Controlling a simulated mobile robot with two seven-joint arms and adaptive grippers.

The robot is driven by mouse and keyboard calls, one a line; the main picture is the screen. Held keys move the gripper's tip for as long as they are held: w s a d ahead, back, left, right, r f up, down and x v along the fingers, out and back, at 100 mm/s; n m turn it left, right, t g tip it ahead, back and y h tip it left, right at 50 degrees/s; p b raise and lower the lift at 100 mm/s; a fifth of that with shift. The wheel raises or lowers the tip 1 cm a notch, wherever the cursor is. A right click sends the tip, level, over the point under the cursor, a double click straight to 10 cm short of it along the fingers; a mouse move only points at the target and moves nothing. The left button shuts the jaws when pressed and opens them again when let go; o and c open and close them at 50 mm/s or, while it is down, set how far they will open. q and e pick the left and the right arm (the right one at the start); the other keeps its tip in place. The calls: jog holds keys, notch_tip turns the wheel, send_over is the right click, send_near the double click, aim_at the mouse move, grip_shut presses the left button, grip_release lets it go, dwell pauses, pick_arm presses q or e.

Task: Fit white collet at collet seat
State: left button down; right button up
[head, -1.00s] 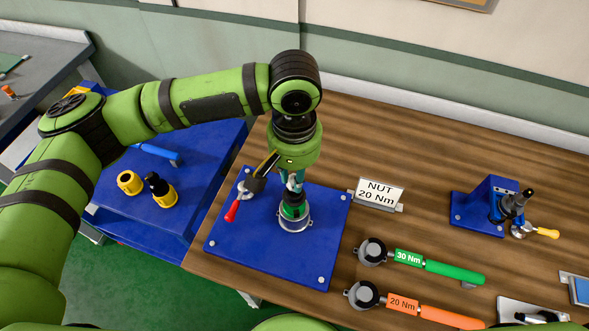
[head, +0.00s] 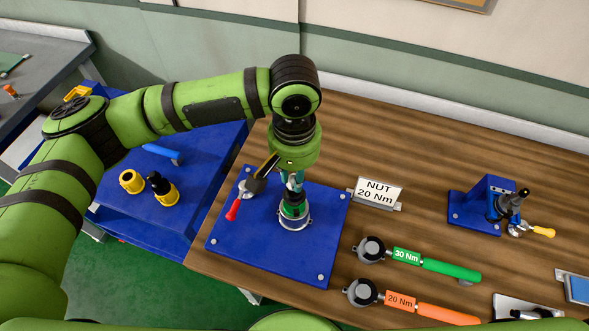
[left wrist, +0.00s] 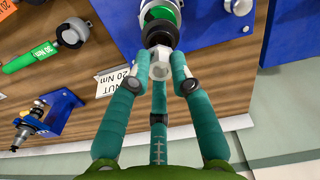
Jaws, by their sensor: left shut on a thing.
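My left gripper (head: 292,181) points down over the blue fixture plate (head: 240,237). Its teal fingers (left wrist: 160,78) are closed around the white collet (left wrist: 160,62), which shows as a pale faceted piece at the fingertips. Directly beyond the collet is a black-rimmed holder (left wrist: 160,32) with a green band, which also shows upright on the plate in the head view (head: 294,210). The collet lines up with the holder's mouth and appears to be at it. I cannot tell how deep it sits. The seat's inside is hidden. My right gripper is not in view.
A red-handled clamp (head: 235,208) stands left of the holder. A blue stand (head: 480,206) is farther right. Yellow-black holders (head: 131,181) sit on the left blue table.

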pick_arm(q)
jog(key=shift+f+b, duration=0.5)
jog(key=shift+f, duration=0.75)
dwell(0.3)
jog(key=c, duration=1)
grip_release()
jog(key=shift+r, duration=0.1)
notch_tip(320, 180, up, 12)
jog(key=shift+f, duration=0.1)
